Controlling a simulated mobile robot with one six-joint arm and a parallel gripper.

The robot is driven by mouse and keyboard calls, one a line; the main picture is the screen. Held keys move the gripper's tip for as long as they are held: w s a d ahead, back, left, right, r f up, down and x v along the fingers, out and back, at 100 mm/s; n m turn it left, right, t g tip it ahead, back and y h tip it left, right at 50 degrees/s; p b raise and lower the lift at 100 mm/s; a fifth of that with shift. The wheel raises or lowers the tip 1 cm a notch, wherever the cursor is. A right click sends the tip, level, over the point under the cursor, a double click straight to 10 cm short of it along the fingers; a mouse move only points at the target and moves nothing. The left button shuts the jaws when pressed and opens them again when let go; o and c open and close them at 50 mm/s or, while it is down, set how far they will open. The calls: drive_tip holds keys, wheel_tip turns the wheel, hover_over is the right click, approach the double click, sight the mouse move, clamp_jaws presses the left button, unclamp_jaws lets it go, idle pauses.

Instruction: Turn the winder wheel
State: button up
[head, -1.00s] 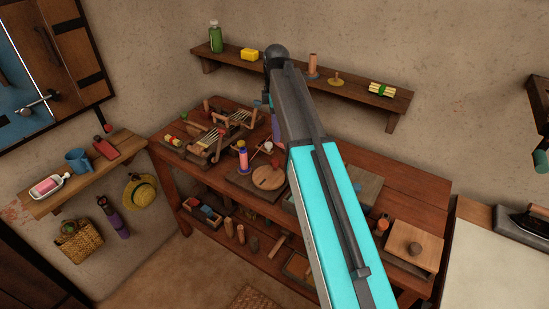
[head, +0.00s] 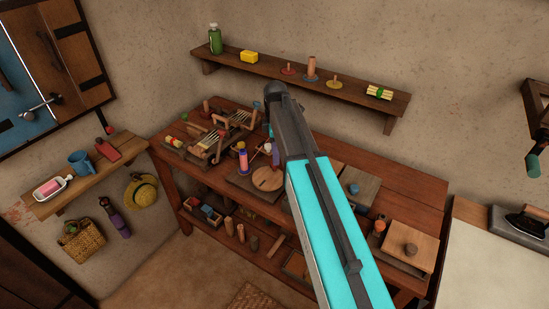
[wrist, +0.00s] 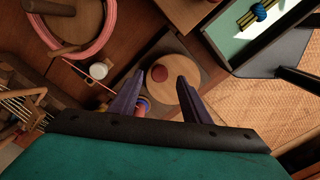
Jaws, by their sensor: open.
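The winder wheel (head: 268,178) is a round, flat wooden disc on a dark base on the workbench. In the wrist view the wheel (wrist: 185,95) shows below my gripper, with a reddish knob (wrist: 160,73) on its face. A spool of pink thread (head: 243,160) stands upright just left of the wheel; in the wrist view it is partly hidden by a finger. My gripper (wrist: 160,80) is open, its two purple fingers spread on either side of the knob. I cannot tell how high the fingertips are above it. In the head view my arm hides most of the gripper.
The workbench (head: 420,190) is crowded: a frame with strings (head: 215,140) lies left of the wheel, and a box with a round knob (head: 411,249) sits at the right. In the wrist view a pink coil (wrist: 98,28) and a green-lined tray (wrist: 240,30) lie close by.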

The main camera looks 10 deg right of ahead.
sight(268, 174)
drive_tip(key=shift+f+p, duration=0.4)
drive_tip(key=shift+f, duration=1.35)
drive_tip(key=c, duration=1)
drive_tip(key=shift+c, duration=0.2)
drive_tip(key=shift+s+d, duration=0.1)
